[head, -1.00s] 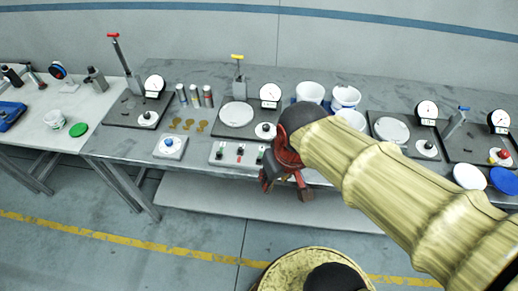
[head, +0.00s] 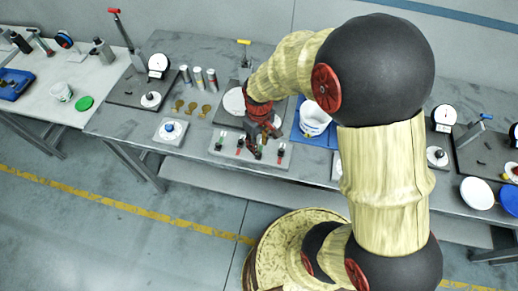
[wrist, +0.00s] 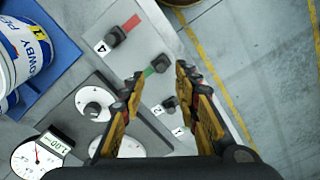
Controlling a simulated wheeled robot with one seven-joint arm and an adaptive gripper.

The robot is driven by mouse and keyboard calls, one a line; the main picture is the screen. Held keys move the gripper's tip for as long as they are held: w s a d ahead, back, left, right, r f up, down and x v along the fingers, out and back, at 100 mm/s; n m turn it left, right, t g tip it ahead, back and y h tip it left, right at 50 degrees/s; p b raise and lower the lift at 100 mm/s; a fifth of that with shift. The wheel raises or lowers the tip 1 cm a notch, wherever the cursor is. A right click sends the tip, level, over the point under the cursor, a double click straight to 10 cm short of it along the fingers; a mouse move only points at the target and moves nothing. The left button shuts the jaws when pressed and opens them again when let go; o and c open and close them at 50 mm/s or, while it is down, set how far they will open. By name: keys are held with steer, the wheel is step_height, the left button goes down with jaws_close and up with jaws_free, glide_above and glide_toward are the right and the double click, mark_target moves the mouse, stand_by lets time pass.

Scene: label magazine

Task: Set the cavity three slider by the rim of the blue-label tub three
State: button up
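The slider panel (wrist: 160,22) is a light grey plate with black knobs and coloured strips; labels 4, 2 and 1 show in the wrist view. The knob between 4 and 2 (wrist: 160,63), beside a green strip, is apparently cavity three; its label is hidden. My gripper (wrist: 159,72) is open, its fingertips either side of that knob in the picture; contact cannot be told. In the head view my gripper (head: 259,143) is over the panel (head: 225,150). A white tub with a blue label (wrist: 28,45) stands at the left; its number is not readable.
The tub stands on a blue tray (wrist: 62,65). A dark scale base (wrist: 75,140) with a dial gauge (wrist: 38,156) lies beside the panel. My arm hides the table's middle right.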

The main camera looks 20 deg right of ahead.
steer(key=shift+s+a+f, duration=0.1)
steer(key=shift+f, duration=2.25)
steer(key=c, duration=0.4)
steer(key=c, duration=0.3)
jaws_close()
